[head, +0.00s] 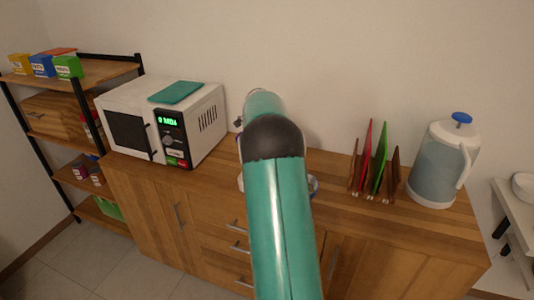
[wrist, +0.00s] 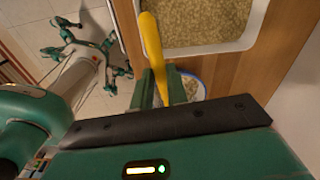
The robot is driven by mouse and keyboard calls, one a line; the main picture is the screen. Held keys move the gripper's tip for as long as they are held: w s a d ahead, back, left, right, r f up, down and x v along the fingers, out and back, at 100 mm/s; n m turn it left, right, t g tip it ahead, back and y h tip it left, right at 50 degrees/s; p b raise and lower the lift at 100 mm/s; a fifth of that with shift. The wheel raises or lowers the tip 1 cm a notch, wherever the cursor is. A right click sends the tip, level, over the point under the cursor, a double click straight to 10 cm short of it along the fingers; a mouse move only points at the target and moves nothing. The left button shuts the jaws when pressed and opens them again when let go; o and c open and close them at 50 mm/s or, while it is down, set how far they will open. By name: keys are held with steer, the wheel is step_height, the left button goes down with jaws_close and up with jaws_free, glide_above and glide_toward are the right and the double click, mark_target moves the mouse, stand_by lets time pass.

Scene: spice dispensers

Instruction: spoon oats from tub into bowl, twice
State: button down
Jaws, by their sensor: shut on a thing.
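My gripper (wrist: 160,88) is shut on a yellow spoon (wrist: 151,42) in the wrist view. The spoon reaches up past the fingers, and its far end lies over the near left corner of the tub. The white-rimmed tub (wrist: 205,48) holds a broad bed of oats (wrist: 210,18). The bowl (wrist: 203,90) is beside the fingers, partly hidden by them, with pale oat-like contents. In the head view my arm hides the gripper and spoon. A bit of the bowl's blue-white rim (head: 314,184) shows right of the arm. I cannot tell whether the spoon carries oats.
A white microwave (head: 130,120) with a teal item on top stands left on the wooden counter (head: 345,213). A rack with coloured boards (head: 372,165) and a blue-lidded jug (head: 443,165) stand right. A shelf (head: 95,72) with small boxes is far left.

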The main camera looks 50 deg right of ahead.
steer(key=w+a+f+n, duration=0.1)
steer(key=a+f+n, duration=0.6)
steer(key=a+n, duration=0.3)
steer(key=w+a+f+n, duration=0.2)
steer(key=a+f+n, duration=0.5)
steer(key=a, duration=1.1)
steer(key=w+a+f+n, duration=0.1)
steer(key=a+f+n, duration=0.6)
steer(key=a+n, duration=0.6)
steer(key=shift+w+a+t+y, duration=0.15)
steer(key=shift+a+t+y, duration=0.15)
steer(key=shift+a, duration=0.8)
steer(key=shift+d, duration=0.15)
